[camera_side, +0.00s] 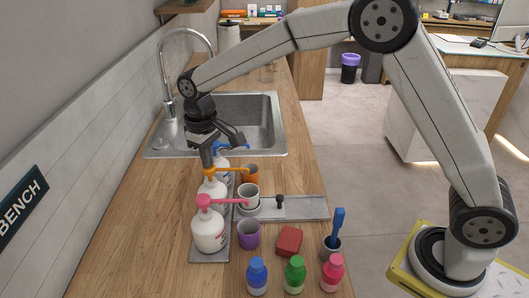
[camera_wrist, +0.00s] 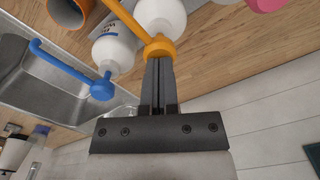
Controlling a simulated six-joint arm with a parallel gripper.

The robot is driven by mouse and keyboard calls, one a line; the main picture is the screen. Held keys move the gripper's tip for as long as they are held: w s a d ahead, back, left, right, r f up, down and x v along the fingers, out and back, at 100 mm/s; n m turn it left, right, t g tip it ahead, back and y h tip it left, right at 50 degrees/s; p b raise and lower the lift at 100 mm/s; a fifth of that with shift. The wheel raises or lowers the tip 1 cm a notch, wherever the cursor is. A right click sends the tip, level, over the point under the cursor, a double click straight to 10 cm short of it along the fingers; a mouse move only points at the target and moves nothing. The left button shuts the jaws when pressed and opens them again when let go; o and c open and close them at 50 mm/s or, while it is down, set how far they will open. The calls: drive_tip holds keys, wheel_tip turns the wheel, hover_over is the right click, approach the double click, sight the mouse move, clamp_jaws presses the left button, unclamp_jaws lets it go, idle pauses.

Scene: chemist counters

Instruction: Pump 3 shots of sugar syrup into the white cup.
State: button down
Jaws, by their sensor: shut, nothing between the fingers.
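Three white pump bottles stand in a row: one with a pink pump (camera_side: 209,232), one with an orange pump (camera_side: 212,190) and one with a blue pump, partly hidden behind my gripper. I cannot read which is sugar syrup. My gripper (camera_side: 207,165) is shut and empty, pointing down at the orange pump head. In the wrist view, my fingertips (camera_wrist: 159,62) meet or nearly meet the orange pump head (camera_wrist: 160,47); contact is unclear. The white cup (camera_side: 248,191) stands upright right of the orange-pump bottle, near the end of its spout. Its contents are hidden.
An orange cup (camera_side: 251,173) stands behind the white cup and a purple cup (camera_side: 248,236) in front. A grey plate with a black knob (camera_side: 280,201) lies to the right. A red block (camera_side: 289,241) and several small bottles are in front. The sink (camera_side: 255,115) lies behind.

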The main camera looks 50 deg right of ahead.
drive_tip(key=shift+f, duration=0.95)
drive_tip(key=shift+r, duration=1.85)
drive_tip(key=shift+f, duration=1.8)
drive_tip(key=shift+r, duration=1.85)
